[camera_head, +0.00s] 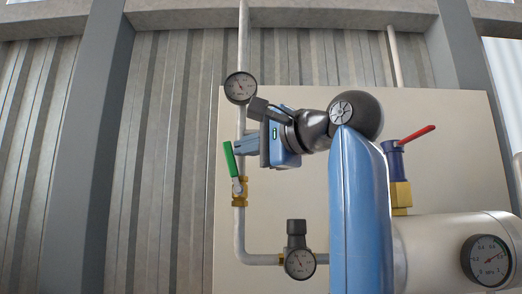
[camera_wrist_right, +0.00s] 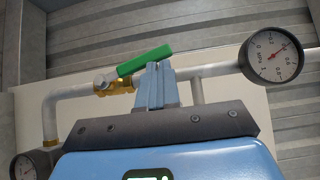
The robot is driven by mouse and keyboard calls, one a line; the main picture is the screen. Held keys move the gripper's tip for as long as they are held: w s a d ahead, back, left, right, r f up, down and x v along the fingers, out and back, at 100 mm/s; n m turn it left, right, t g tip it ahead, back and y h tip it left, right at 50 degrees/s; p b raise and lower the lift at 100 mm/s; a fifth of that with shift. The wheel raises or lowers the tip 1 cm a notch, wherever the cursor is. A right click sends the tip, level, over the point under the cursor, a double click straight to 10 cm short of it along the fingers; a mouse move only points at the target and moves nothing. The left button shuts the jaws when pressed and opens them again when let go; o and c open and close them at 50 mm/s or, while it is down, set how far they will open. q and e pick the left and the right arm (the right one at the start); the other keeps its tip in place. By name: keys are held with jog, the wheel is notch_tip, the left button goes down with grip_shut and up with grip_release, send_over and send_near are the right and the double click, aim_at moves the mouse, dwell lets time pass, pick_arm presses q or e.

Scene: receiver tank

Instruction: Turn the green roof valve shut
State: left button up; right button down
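The green valve handle (camera_head: 231,159) is on a brass valve body (camera_head: 240,191) in a vertical pipe. It points up, tilted a little to the left of the pipe line. In the right wrist view the green handle (camera_wrist_right: 145,60) lies at a slant to the pipe, above the brass fitting (camera_wrist_right: 117,82). My right gripper (camera_head: 240,147) reaches in from the right, its blue fingers beside the handle. In the wrist view the right fingers (camera_wrist_right: 158,68) are together, tips at the handle's edge; whether they touch is unclear. My left gripper is not in view.
A round gauge (camera_head: 240,87) sits on the pipe above the valve, close to my right wrist. A red-handled valve (camera_head: 417,134) and a white tank (camera_head: 440,243) with a gauge stand at right. A pale panel is behind.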

aim_at(229, 147)
jog(key=shift+a+r, duration=0.1)
jog(key=shift+a, duration=1.55)
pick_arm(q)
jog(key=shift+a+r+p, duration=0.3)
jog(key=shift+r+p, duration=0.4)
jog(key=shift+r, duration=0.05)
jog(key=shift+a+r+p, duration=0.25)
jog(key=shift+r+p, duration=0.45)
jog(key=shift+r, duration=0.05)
pick_arm(e)
jog(key=a+f+n+g+h, duration=0.2)
jog(key=a+f, duration=0.2)
jog(key=a, duration=0.1)
jog(key=shift+n+h, duration=0.4)
jog(key=shift+f, duration=0.1)
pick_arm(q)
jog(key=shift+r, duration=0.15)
pick_arm(e)
jog(key=shift+w+a, duration=0.1)
